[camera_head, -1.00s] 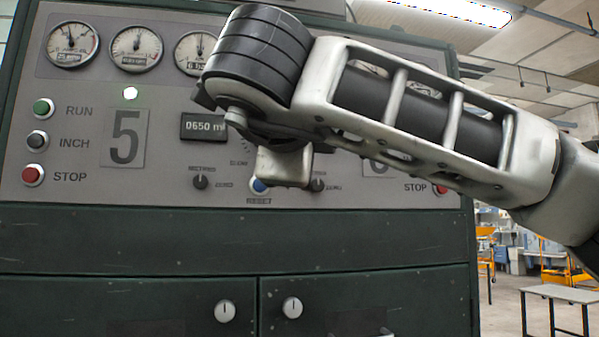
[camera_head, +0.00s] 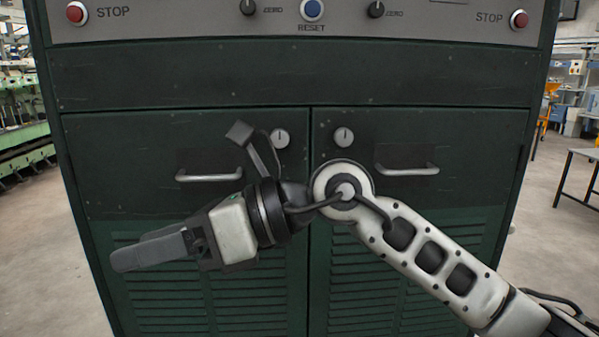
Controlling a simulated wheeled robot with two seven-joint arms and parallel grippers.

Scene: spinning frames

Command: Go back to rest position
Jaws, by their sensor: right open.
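My right arm comes in from the lower right and bends at a joint in front of the green cabinet (camera_head: 290,82). My right gripper (camera_head: 125,262) points to the left, in front of the left cabinet door (camera_head: 110,150). It is open, with nothing seen between its fingers; they overlap from this side. My left gripper is not in view.
A control panel with red STOP buttons (camera_head: 75,13) and a blue RESET button (camera_head: 312,9) runs along the top. The right door (camera_head: 470,150) has a handle (camera_head: 407,171). A table (camera_head: 584,153) stands at the right. Grey floor shows on both sides.

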